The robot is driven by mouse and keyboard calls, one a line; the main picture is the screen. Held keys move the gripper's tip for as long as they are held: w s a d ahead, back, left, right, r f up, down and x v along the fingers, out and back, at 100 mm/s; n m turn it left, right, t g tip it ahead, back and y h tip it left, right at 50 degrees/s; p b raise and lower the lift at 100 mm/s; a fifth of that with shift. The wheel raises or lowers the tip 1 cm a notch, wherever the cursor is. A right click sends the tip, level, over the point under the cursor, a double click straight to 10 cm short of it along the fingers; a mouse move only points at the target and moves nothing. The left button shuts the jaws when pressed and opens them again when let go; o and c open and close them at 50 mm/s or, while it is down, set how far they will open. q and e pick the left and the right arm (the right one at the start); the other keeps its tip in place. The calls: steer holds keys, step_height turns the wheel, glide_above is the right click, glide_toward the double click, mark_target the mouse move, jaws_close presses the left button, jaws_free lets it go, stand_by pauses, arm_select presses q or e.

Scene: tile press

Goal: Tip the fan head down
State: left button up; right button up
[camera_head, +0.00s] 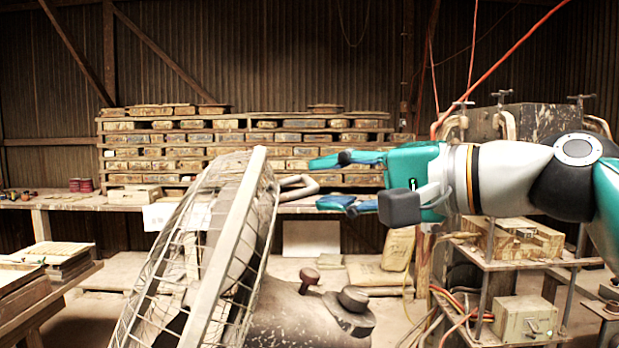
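The fan head (236,240) stands in the centre left as a wire cage with a broad pale rim, seen nearly edge-on and leaning. A pale looped handle (298,181) sticks out from its right side near the top. My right gripper (328,182), teal with a grey block on its side, comes in from the right. Its two fingers are apart, one above the other, with the tips close to the handle's outer end. I cannot tell whether they touch it. My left gripper is out of view.
A dusty rounded body with knobs (352,300) sits low beside the fan cage. Behind, a long bench (75,201) carries racks of stacked tiles (200,138). A metal frame with cables and boxes (525,318) stands at right, below my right arm. Stacked boards (50,253) lie at left.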

mark_target(309, 179)
steer(key=shift+x, duration=1.9)
jaws_close()
